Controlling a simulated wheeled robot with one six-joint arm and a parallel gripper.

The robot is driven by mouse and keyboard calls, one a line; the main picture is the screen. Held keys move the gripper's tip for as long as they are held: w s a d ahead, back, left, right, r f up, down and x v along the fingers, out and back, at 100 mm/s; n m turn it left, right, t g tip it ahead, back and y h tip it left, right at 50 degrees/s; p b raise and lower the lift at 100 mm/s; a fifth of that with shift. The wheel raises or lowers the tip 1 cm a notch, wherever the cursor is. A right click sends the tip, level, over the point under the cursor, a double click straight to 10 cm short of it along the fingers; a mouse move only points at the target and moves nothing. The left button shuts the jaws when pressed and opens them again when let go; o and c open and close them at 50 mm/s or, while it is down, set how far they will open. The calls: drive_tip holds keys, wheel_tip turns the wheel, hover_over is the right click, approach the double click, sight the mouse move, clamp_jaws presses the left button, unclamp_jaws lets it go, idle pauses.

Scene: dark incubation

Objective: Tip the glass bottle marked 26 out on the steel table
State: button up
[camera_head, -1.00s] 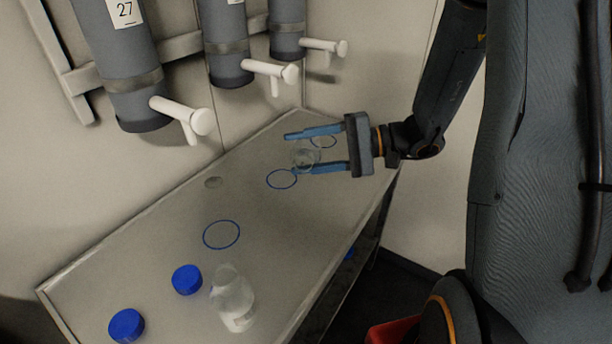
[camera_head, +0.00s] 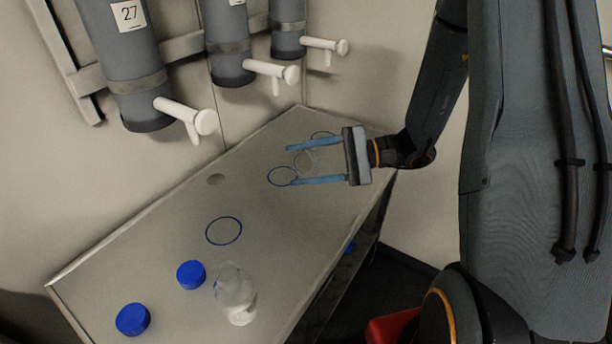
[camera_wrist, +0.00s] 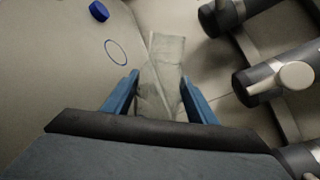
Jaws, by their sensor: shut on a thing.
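My gripper (camera_head: 318,163) is over the far part of the steel table (camera_head: 180,215), its two blue fingers shut on a clear glass bottle (camera_head: 305,161). In the wrist view the bottle (camera_wrist: 163,75) is a see-through shape reaching out past the fingers. I cannot read a number on it or tell whether it holds liquid. Another clear bottle (camera_head: 237,299) stands upright at the table's near end.
Two blue caps (camera_head: 132,319) (camera_head: 191,274) lie near the standing bottle. Grey cylinders with white taps (camera_head: 138,65), one marked 27, hang on the wall above.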

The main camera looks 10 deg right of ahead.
drive_tip(key=f+m, duration=0.1)
drive_tip(key=s+m, duration=0.1)
drive_tip(key=m, duration=0.1)
drive_tip(key=shift+s+a+f+g+y+p, duration=0.1)
drive_tip(key=shift+a+f+g+y+p, duration=0.05)
drive_tip(key=shift+f+g+y+p, duration=0.2)
drive_tip(key=m, duration=0.1)
drive_tip(key=s+f+m+p, duration=0.1)
drive_tip(key=s+m, duration=0.1)
drive_tip(key=shift+a+f+m+y, duration=0.15)
drive_tip(key=shift+a+m+y, duration=0.15)
drive_tip(key=shift+y, duration=0.05)
drive_tip(key=shift+s+a+f+m+y+p, duration=0.15)
drive_tip(key=shift+s+m+p, duration=0.25)
drive_tip(key=shift+m, duration=0.25)
drive_tip(key=shift+s+a+f+m+y+p, duration=0.15)
drive_tip(key=shift+s+m+p, duration=0.2)
drive_tip(key=shift+m, duration=0.3)
drive_tip(key=shift+d+r, duration=0.1)
drive_tip(key=shift+w+d, duration=0.1)
